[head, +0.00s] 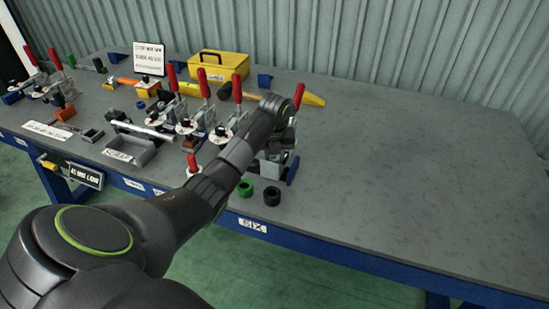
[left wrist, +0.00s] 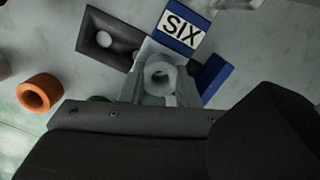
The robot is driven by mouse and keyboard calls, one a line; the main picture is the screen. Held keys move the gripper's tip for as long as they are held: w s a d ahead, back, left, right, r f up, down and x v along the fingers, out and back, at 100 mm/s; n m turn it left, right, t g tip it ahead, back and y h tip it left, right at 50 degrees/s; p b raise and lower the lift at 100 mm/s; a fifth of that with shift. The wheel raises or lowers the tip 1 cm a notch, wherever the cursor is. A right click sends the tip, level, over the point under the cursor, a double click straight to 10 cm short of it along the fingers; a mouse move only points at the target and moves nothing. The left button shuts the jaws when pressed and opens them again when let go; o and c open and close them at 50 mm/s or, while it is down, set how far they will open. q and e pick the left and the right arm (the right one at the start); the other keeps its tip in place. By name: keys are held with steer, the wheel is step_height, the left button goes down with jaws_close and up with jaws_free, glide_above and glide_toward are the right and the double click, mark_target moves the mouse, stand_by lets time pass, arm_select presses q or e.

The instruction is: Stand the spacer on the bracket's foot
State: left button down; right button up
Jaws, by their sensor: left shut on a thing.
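My left gripper (head: 276,152) points down near the front edge of the bench. In the left wrist view the left gripper (left wrist: 160,90) is shut on a light grey ring-shaped spacer (left wrist: 158,71), its bore facing the camera. A blue block labelled SIX (left wrist: 182,24) stands close behind, with another blue piece (left wrist: 211,76) to the right. My right gripper is not in view.
A green ring (head: 245,188) and a black ring (head: 272,196) lie near the front edge. An orange ring (left wrist: 40,92) shows in the left wrist view. Red-handled clamps (head: 205,90), a grey bin (head: 130,150) and a yellow toolbox (head: 218,66) stand left and behind. The bench's right side is clear.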

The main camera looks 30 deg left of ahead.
arm_select(q)
steer(key=shift+f, duration=0.6)
steer(key=shift+f+b, duration=0.3)
steer(key=shift+f, duration=0.05)
steer(key=c, duration=1.1)
jaws_free()
steer(key=shift+r, duration=0.1)
